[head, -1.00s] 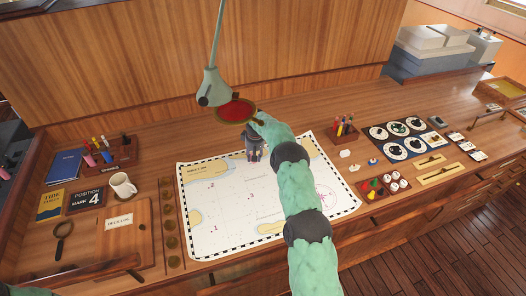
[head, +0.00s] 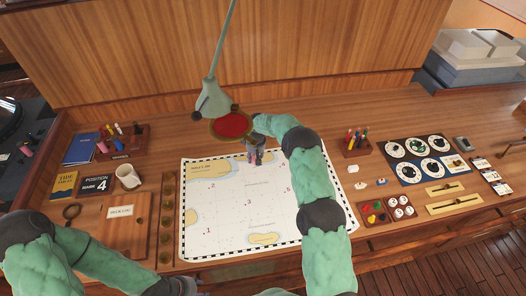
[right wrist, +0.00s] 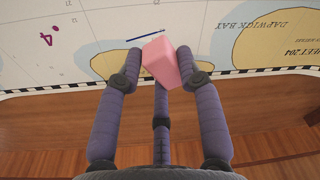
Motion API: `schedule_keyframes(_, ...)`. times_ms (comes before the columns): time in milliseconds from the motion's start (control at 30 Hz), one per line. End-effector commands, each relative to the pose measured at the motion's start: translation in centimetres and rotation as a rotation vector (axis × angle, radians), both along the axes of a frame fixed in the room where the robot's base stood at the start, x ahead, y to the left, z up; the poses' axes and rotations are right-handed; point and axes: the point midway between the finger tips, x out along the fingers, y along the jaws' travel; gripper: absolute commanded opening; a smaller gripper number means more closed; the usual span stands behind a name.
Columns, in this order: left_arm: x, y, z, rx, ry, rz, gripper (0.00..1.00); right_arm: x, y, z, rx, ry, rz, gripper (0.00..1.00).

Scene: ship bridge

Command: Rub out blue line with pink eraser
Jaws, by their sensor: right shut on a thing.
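The pink eraser (right wrist: 162,62) is between the fingers of my right gripper (right wrist: 160,60), which is shut on it. The blue line (right wrist: 146,36) is a short dark-blue stroke on the chart (right wrist: 100,28), just beyond the eraser; its right end lies close to the eraser's far edge. I cannot tell whether the eraser touches the paper. In the head view my right gripper (head: 255,156) points down over the chart's far edge, hiding the eraser and line. My left gripper (head: 188,288) is low at the bottom edge, partly cut off; its fingers are unclear.
A mug (head: 128,176), books and a pen rack (head: 122,146) stand left. Another pen rack (head: 355,146), dials and trays lie right. The chart's middle is clear.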

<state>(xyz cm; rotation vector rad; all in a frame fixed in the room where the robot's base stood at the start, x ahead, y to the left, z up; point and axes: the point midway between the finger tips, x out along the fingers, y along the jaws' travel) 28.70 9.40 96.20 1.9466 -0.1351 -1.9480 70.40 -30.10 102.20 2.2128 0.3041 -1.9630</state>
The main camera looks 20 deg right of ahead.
Motion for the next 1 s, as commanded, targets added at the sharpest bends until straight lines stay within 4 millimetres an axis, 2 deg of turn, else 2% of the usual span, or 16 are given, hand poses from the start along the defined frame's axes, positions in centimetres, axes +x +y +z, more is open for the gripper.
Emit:
schedule_keyframes(267, 0.0, 0.0, -0.2, 0.0, 0.001, 0.002, 0.4, 0.0, 0.4, -1.3, 0.001, 0.0, 0.006, 0.1)
schedule_keyframes(533, 0.0, 0.0, -0.5, 0.0, 0.0, 0.001, 0.4, 0.0, 0.3, -4.3, 0.0, 0.0, 0.005, 0.1)
schedule_keyframes(1000, 0.0, 0.0, 0.4, 0.0, 0.0, 0.001, 0.4, -0.2, -5.2, -4.2, 0.001, -0.001, 0.003, 0.1)
